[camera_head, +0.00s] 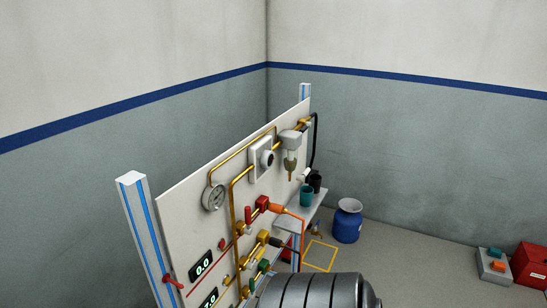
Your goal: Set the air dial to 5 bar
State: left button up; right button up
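A white panel (175,222) stands at an angle in the middle of the view. A round white pressure gauge (214,197) sits on it, joined to brass pipes; its needle is too small to read. To its right is a square white plate with a round black knob (267,158); its setting cannot be read. I cannot tell which of these is the air dial. A green digital display (202,266) reads 0.0. A lower display (210,299) is partly cut off, its reading unclear. Neither gripper is in view; a grey banded part of mine covers the bottom middle.
A red valve (261,203) and an orange hose are on the panel. A filter bowl (290,164) hangs at upper right. A shelf (304,215) holds a teal cup (306,195) and a black cup.

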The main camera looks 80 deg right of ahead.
aim_at(267, 160)
jog(key=k+l, duration=0.1)
jog(key=l, duration=0.3)
jog(key=k+l+u, duration=0.1)
jog(key=l, duration=0.3)
jog(key=k+l, duration=0.1)
jog(key=l, duration=0.3)
jog(key=k+l, duration=0.15)
jog(key=l, duration=0.25)
jog(key=k+l+u, duration=0.1)
jog(key=l, duration=0.3)
jog(key=k+l, duration=0.1)
jog(key=l, duration=0.25)
jog(key=k+l+u, duration=0.1)
jog(key=l, duration=0.3)
jog(key=k, duration=0.05)
